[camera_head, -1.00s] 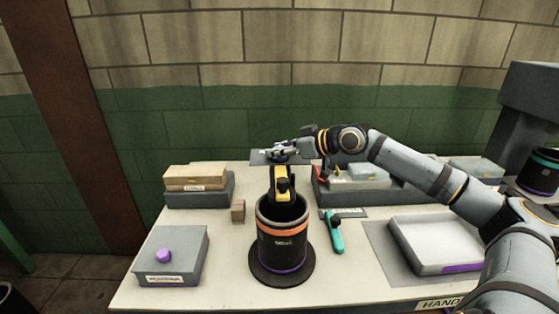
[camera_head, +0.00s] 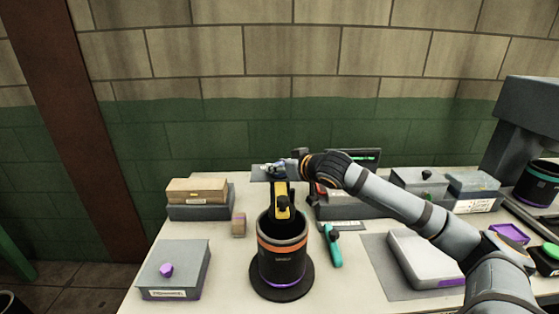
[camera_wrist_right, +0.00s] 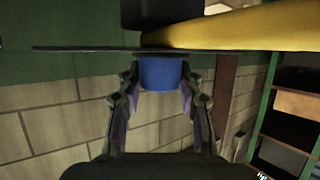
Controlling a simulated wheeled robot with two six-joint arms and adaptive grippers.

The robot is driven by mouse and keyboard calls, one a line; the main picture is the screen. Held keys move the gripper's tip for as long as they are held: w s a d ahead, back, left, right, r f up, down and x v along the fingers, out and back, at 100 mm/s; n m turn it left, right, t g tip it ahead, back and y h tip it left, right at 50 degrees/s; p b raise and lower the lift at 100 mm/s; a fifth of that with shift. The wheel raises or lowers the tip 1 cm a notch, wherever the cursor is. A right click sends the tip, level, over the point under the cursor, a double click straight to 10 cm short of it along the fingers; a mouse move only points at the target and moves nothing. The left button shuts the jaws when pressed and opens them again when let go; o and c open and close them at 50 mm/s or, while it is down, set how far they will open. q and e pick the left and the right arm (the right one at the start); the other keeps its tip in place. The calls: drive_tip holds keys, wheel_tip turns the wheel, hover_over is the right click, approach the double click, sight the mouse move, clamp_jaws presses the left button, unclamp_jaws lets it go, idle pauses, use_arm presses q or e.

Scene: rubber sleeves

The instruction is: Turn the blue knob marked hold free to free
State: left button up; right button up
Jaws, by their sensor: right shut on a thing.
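The blue knob (camera_wrist_right: 160,74) hangs below a thin dark plate in the right wrist view. My right gripper (camera_wrist_right: 158,98) has a finger on each side of it and is shut on it. In the head view my right gripper (camera_head: 274,169) is at a grey plate (camera_head: 260,175) at the top of a yellow and black upright piece (camera_head: 283,206). The knob is small and mostly hidden there, and I cannot read its marking or setting. My left gripper is not in view.
A black cup-like stand (camera_head: 282,266) with an orange band holds the upright piece. A grey box (camera_head: 190,261) with a purple knob is front left. A teal-handled tool (camera_head: 333,246) and a pale tray (camera_head: 424,262) lie to the right. My right arm passes over the table's right side.

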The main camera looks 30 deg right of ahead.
drive_tip(key=shift+m+h+p, duration=0.3)
drive_tip(key=shift+f, duration=0.1)
drive_tip(key=o, duration=1.2)
wheel_tip(320, 180, up, 10)
drive_tip(key=shift+r, duration=0.1)
